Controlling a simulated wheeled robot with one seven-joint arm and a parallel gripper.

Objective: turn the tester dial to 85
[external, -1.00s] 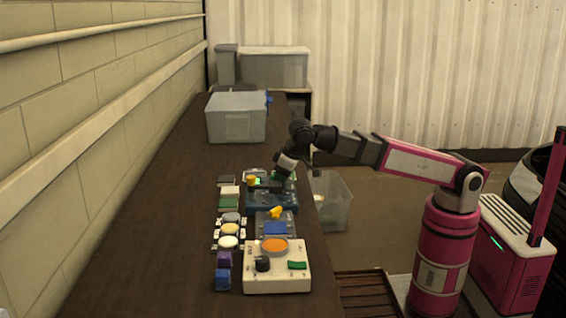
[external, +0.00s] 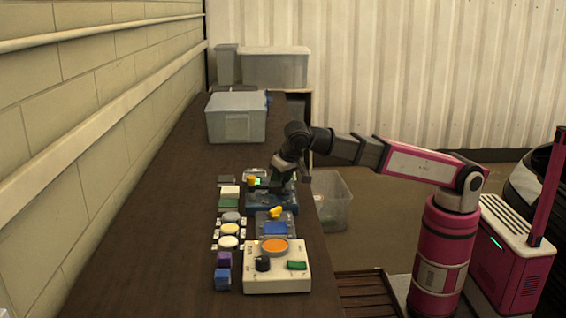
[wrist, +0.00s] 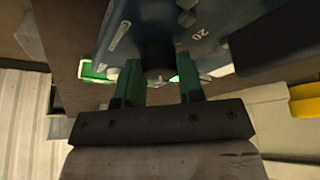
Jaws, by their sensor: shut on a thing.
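The tester is a blue box (external: 262,207) on the bench, seen below my gripper (external: 277,184) in the external view. In the wrist view its blue face (wrist: 128,22) carries white marks and a printed 20 to the right of a dark round dial (wrist: 157,54). My gripper (wrist: 160,82) has its two green fingers on either side of this dial, shut on it. The dial's pointer and the 85 mark cannot be made out. In the external view my wrist hides the dial.
A cream box (external: 290,284) with a dark knob, orange disc and green switch stands nearer the camera. Small blocks and round pieces line the tester's left. A grey bin (external: 236,120) stands farther back. The bench's left strip is clear.

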